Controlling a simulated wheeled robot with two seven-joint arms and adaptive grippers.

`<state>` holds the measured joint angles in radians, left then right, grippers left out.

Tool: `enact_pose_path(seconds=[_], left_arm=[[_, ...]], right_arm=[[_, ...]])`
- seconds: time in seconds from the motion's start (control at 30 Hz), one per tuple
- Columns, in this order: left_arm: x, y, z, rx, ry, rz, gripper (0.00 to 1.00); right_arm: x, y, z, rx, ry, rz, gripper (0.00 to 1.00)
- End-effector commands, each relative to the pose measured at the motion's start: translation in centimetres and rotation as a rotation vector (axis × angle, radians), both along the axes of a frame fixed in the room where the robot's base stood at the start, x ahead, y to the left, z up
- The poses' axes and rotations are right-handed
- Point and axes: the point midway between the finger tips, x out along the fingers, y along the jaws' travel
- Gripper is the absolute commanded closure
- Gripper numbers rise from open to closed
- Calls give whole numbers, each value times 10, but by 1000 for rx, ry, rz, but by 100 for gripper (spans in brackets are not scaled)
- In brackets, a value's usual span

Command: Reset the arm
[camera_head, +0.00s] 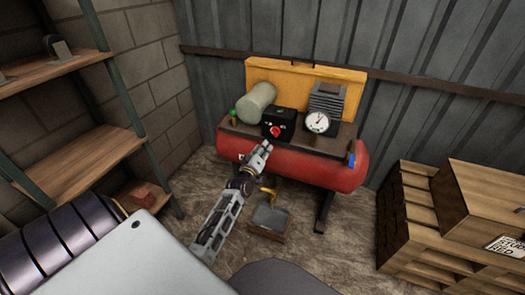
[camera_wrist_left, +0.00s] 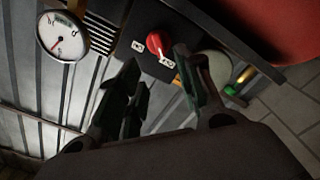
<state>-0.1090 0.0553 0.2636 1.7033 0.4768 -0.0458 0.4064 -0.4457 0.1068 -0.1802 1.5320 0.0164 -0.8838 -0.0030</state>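My left arm (camera_head: 214,222) reaches up from the bottom of the head view toward a red air compressor (camera_head: 345,176). My left gripper (camera_head: 267,146) is just in front of the compressor's black switch box (camera_head: 285,123), which carries a red knob (camera_head: 275,131). In the left wrist view, the two dark fingers of the gripper (camera_wrist_left: 158,85) are apart with nothing between them. The red knob (camera_wrist_left: 155,43) shows beyond the fingertips, apart from them. My right gripper is in neither view.
A pressure gauge (camera_head: 318,122) and a tan cylinder (camera_head: 257,102) sit beside the switch box. Wooden shelves (camera_head: 82,157) stand at the left. A wooden crate (camera_head: 485,200) on pallets (camera_head: 405,225) stands at the right. A small box (camera_head: 270,220) lies below the compressor.

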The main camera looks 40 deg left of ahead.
Motion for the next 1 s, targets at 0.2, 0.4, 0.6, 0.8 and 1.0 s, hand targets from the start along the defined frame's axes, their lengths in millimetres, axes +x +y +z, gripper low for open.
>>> enact_pose_path(seconds=[0.2,0.4,0.6,0.8,1.0], left_arm=[[-2,0,1,0,-1,1,64],[-2,0,0,0,-1,1,64],[-2,0,0,0,-1,1,64],[-3,-5,-1,9,16,-12,64],[-9,-29,-9,57,98,-76,64]], right_arm=[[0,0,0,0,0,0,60],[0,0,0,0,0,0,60],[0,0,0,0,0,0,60],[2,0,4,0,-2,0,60],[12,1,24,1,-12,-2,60]])
